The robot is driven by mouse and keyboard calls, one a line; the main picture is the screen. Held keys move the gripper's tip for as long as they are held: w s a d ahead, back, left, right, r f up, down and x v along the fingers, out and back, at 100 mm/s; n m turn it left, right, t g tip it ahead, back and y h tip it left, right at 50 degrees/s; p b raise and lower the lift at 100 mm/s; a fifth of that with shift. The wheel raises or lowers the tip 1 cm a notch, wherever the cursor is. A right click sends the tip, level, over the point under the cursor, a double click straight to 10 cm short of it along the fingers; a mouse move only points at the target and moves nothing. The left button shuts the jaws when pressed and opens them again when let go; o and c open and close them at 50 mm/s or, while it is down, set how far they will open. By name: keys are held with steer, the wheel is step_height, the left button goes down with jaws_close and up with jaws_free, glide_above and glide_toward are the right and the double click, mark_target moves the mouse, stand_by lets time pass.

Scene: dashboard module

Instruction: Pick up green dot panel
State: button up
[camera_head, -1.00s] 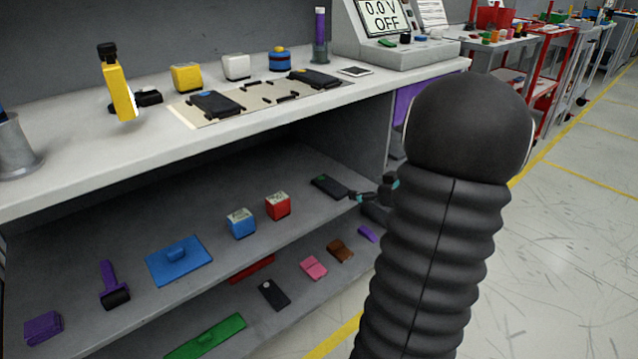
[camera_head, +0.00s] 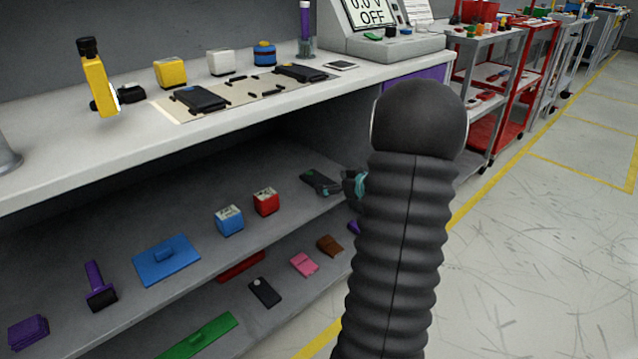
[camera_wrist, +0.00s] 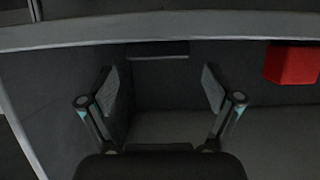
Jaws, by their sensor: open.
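The green dot panel (camera_head: 315,179) is a dark flat piece with a green mark, lying on the middle shelf near its right end. My gripper (camera_head: 340,187) is at its right end, partly hidden behind my arm in the head view. In the wrist view my gripper (camera_wrist: 158,85) is open, with its two fingers wide apart and nothing held between them. A dark flat edge, which looks like the panel (camera_wrist: 158,50), lies just beyond and between the fingertips. Its green mark does not show there. Whether a finger touches it, I cannot tell.
A red cube (camera_head: 266,201) and a blue cube (camera_head: 229,220) stand left of the panel; the red cube (camera_wrist: 292,64) also shows in the wrist view. The worktop (camera_head: 60,173) overhangs the shelf. A dark panel with a white dot (camera_head: 264,291) lies on the lower shelf.

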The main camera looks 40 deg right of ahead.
mark_target(321, 181)
steer(key=x, duration=0.4)
steer(key=shift+s+d, duration=0.1)
steer(key=c, duration=1.3)
